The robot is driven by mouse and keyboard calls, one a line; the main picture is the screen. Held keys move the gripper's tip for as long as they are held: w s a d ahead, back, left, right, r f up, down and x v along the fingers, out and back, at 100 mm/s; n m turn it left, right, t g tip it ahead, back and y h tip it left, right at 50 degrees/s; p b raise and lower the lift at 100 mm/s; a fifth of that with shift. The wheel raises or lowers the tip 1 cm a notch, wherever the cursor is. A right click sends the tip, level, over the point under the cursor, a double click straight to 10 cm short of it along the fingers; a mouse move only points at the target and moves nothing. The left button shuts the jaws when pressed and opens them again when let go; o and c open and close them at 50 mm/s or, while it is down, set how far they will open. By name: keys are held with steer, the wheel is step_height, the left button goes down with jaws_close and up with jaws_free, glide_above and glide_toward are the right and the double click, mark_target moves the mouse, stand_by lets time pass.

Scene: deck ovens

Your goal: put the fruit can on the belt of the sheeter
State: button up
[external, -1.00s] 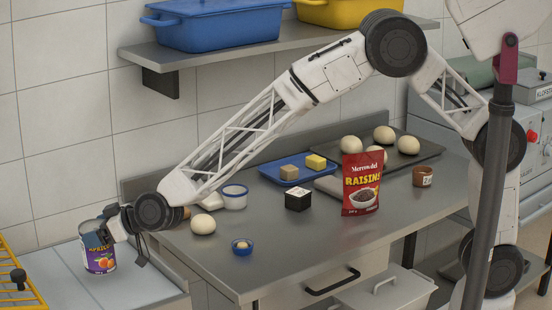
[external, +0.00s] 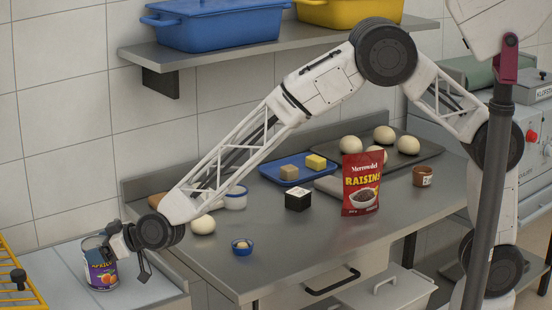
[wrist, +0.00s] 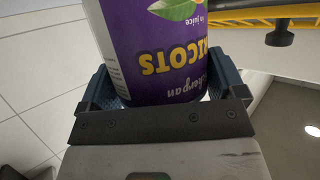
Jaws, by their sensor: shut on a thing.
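The fruit can (external: 103,274), with a purple apricots label and a metal top, is at the far left in the external view. It looks upright, on or just above the pale belt of the sheeter (external: 145,291); I cannot tell if its base touches. My gripper (external: 112,249) is shut on the can near its upper part. In the wrist view the can (wrist: 165,45) sits between both blue-grey fingers of my gripper (wrist: 168,88), its label upside down.
A yellow guard (external: 18,275) with a black knob stands left of the can.

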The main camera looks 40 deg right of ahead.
stand_by(0.4)
steer(key=o, duration=1.1)
steer(key=shift+f, duration=0.15)
steer(key=shift+r, duration=0.2)
steer(key=shift+s+d+r, duration=0.1)
steer(key=shift+s+d, duration=0.05)
steer(key=shift+s, duration=0.05)
steer(key=shift+v, duration=5.7)
